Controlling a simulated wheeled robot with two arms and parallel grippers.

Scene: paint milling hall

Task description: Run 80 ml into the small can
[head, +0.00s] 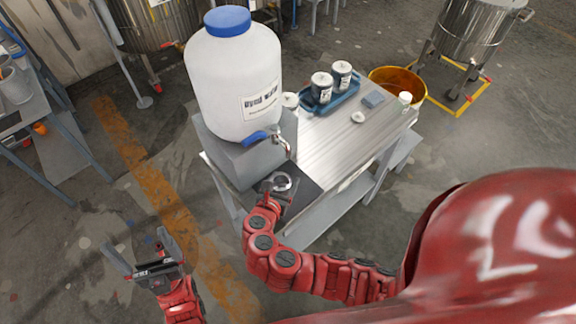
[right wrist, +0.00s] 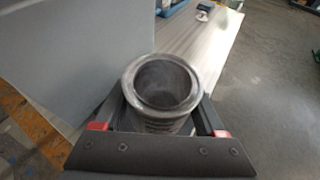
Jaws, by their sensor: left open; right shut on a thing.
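The small can (right wrist: 162,90) is an open metal can, upright and seemingly empty inside, in the right wrist view. My right gripper (right wrist: 160,118) is shut on it, one finger on each side. In the head view my right gripper (head: 279,190) holds the can (head: 281,182) at the front end of the table, below the tap (head: 281,143). The tap sits low on a big white drum with a blue lid (head: 235,75), which stands on a grey block (head: 235,160). No liquid stream shows. My left gripper (head: 140,250) is open and empty over the floor at the lower left.
A metal table (head: 345,128) carries a blue tray (head: 340,97) with two labelled cans (head: 322,87), a blue block (head: 373,99) and small white items. An orange basin (head: 398,82) stands behind. A steel vessel (head: 470,30) is at the back right.

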